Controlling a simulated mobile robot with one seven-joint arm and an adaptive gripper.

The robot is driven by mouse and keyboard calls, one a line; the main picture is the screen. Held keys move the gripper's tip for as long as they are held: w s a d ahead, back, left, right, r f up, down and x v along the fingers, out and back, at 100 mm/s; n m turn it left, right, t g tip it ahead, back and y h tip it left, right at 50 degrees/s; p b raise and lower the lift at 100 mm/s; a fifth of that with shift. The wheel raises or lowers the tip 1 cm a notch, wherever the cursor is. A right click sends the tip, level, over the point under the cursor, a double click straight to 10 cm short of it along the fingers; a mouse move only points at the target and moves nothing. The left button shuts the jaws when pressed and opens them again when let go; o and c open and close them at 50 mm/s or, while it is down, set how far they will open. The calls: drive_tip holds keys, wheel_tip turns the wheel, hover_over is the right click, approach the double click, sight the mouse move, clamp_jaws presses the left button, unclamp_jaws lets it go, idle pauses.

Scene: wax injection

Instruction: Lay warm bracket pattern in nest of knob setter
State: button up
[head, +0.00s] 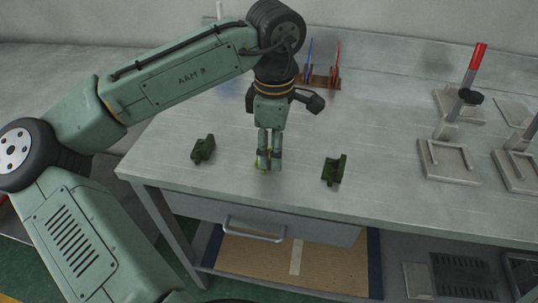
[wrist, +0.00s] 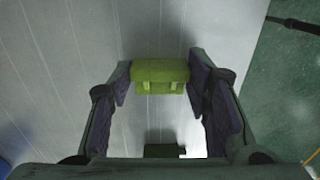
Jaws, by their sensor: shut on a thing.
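My gripper (head: 269,162) points down over the near part of the bench and is shut on a bright yellow-green bracket pattern. The fingers mostly hide the bracket pattern (head: 261,162) in the head view. In the wrist view the bracket pattern (wrist: 160,77) sits between the two finger pads. Its gap from the bench top cannot be told. A fixture with a flat nest plate (head: 447,161) with raised edges stands at the right, well away from my gripper. A red-handled lever (head: 475,60) rises behind it. I cannot tell which fixture is the knob setter.
Dark green brackets lie on the bench left (head: 203,149) and right (head: 334,169) of my gripper. A second nest plate (head: 520,172) is cut off at the right edge. A rack (head: 321,80) with red and blue tools stands behind. The bench between the right bracket and fixtures is clear.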

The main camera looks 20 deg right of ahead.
drive_tip(key=shift+c, duration=0.9)
